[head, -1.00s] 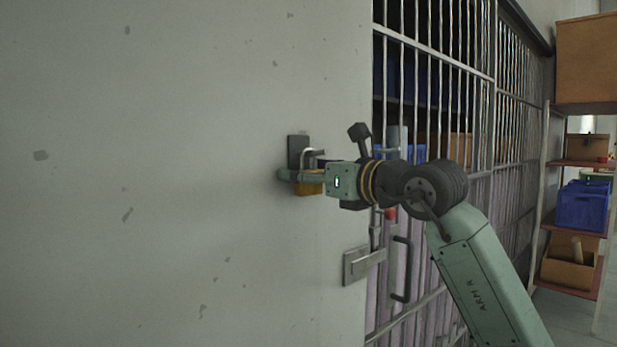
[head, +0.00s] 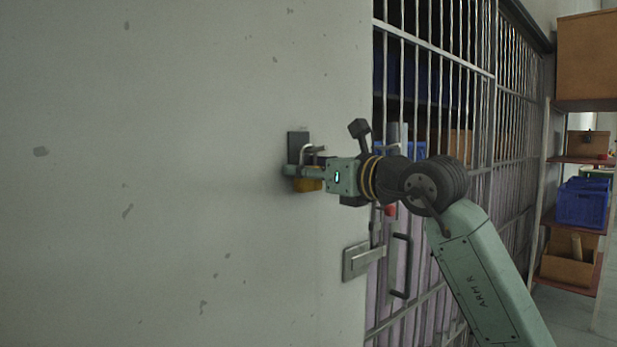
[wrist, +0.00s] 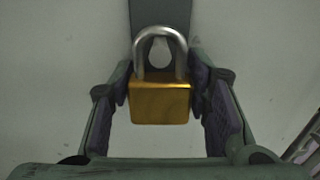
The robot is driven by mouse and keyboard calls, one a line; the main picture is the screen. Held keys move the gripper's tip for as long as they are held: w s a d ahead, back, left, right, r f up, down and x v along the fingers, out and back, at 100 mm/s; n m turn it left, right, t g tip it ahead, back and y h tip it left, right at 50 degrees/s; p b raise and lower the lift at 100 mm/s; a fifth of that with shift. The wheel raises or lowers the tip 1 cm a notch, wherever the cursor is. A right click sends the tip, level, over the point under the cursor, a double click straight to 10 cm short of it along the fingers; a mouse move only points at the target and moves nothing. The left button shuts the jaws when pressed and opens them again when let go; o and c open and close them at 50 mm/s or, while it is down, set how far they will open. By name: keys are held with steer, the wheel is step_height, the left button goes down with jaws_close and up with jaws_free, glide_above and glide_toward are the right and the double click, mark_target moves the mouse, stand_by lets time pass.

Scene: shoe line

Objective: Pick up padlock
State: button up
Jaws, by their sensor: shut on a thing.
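The padlock (head: 308,185) has a brass body and a silver shackle. It is upright against a dark plate (head: 298,146) on the pale wall. In the wrist view the padlock (wrist: 160,100) sits between the two fingers, its shackle up in front of the dark strip. My gripper (head: 302,173) reaches in from the right and is shut on the padlock's sides. In the head view a finger covers part of the padlock. Whether the shackle is still hooked on the plate I cannot tell.
A barred gate (head: 440,45) stands right of the wall. A metal latch (head: 362,261) and a dark handle (head: 401,265) are below my gripper. Shelves with a blue crate (head: 582,203) and boxes stand at the far right.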

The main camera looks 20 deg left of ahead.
steer(key=shift+r, duration=0.2)
steer(key=shift+r, duration=0.25)
steer(key=b+v, duration=0.4)
steer(key=v, duration=1.4)
steer(key=shift+r, duration=0.35)
